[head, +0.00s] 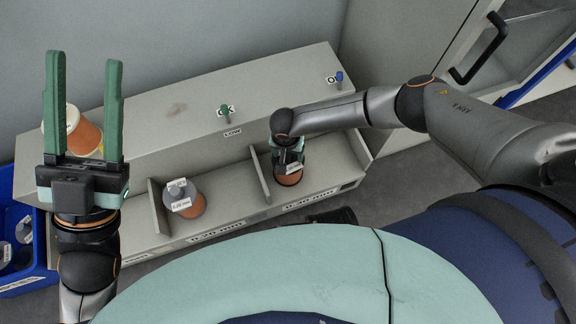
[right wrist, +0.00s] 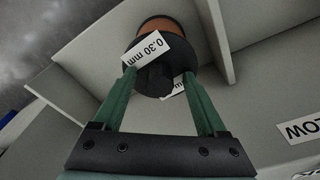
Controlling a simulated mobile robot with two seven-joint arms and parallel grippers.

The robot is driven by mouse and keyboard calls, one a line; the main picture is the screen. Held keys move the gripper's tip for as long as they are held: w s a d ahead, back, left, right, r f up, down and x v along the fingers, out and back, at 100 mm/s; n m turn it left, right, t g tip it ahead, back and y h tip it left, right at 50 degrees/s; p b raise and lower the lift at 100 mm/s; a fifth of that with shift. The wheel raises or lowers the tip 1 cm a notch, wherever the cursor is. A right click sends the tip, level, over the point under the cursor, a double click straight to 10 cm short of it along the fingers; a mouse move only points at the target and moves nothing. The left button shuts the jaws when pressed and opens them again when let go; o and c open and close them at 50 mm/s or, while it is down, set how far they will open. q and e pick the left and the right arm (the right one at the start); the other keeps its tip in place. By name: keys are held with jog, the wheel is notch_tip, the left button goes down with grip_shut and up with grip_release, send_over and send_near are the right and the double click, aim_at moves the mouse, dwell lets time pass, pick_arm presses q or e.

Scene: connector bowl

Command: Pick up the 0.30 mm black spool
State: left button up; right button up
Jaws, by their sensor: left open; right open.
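The 0.30 mm black spool (head: 288,179) stands in the right compartment of the grey rack, mostly covered by my right gripper in the head view. In the right wrist view the spool (right wrist: 158,78) shows a black flange, copper-coloured winding and a white "0.30 mm" label. My right gripper (right wrist: 160,76) is open, with its green fingertips on either side of the black end. I cannot tell if they touch it. My left gripper (head: 85,62) is open and empty, fingers pointing up in the head view, over the rack's left end.
A grey-topped spool (head: 184,200) stands in the neighbouring compartment, beyond a thin divider (head: 259,178). A white-and-orange spool (head: 86,134) shows behind my left gripper. A blue bin (head: 22,280) with spools stands at far left. Green (head: 225,112) and blue (head: 340,78) knobs stand on the rack.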

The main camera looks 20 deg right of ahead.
jog(key=shift+c, duration=0.3)
grip_shut()
dwell(1.0)
jog(key=shift+w+a+r, duration=0.1)
jog(key=shift+w+r, duration=0.05)
